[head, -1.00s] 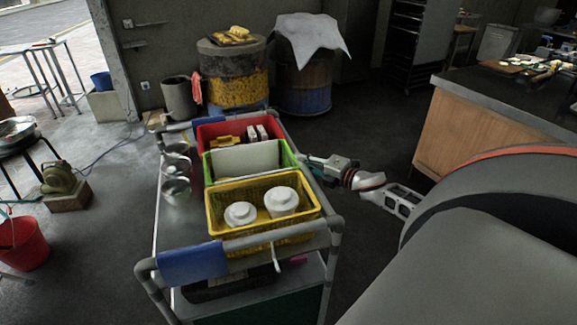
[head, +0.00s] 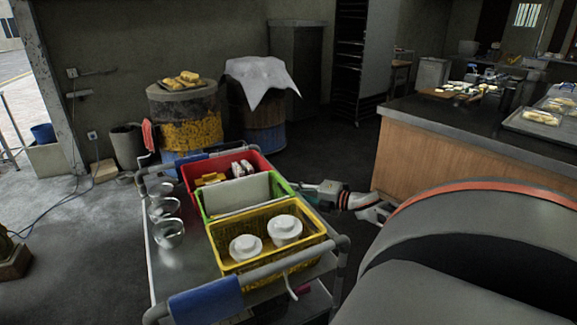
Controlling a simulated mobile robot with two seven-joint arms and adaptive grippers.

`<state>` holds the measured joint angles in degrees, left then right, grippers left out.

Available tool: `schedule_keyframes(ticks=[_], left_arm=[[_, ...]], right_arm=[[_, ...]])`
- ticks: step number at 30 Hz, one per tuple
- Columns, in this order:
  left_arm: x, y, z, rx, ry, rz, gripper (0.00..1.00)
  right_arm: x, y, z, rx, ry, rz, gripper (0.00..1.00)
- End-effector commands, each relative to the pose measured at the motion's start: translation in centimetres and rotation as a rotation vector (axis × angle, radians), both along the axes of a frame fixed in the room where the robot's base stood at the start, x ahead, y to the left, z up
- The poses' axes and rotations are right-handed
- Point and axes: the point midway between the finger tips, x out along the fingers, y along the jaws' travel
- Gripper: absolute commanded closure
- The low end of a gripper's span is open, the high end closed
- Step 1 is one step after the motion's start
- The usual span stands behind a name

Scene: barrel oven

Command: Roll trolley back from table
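The trolley (head: 190,262) stands in the lower middle of the head view. It is a grey-framed cart with a blue grip (head: 205,301) on its near handle. It carries a red tray, a green tray, a yellow basket with two white lidded pots, and metal cups. The table (head: 425,158), with wooden sides and a dark top, stands to the right, with floor between it and the trolley. My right gripper (head: 306,188) is at the trolley's right side beside the green tray. Its fingertips are too hidden to tell whether they grip. My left gripper is out of view.
Two barrels stand behind the trolley, one with yellow food on top (head: 183,110) and one under a white cloth (head: 262,80). A grey bin (head: 127,147) is at the back left. Open concrete floor (head: 85,235) lies left of the trolley.

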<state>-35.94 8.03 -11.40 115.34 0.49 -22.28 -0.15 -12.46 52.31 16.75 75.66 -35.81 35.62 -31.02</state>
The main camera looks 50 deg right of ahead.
Motion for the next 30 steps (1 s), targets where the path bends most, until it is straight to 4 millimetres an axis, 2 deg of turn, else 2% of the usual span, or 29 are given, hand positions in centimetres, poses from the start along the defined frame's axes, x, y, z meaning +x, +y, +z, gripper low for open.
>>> schedule_keyframes(ticks=[9,10,12,23,30], left_arm=[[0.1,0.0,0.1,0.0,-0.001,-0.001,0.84],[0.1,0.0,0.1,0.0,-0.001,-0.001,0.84],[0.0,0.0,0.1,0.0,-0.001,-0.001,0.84],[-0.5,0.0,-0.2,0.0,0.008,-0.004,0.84],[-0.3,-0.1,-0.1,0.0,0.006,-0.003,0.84]], right_arm=[[0.0,-0.1,0.2,-0.001,-0.002,-0.001,1.0],[0.0,-0.1,0.2,-0.001,-0.002,-0.001,0.83],[0.0,-0.1,0.2,-0.001,-0.002,-0.001,0.68],[-0.1,0.0,0.0,0.001,-0.001,0.001,0.68],[-2.1,-0.3,0.1,0.003,0.002,0.001,0.68]])
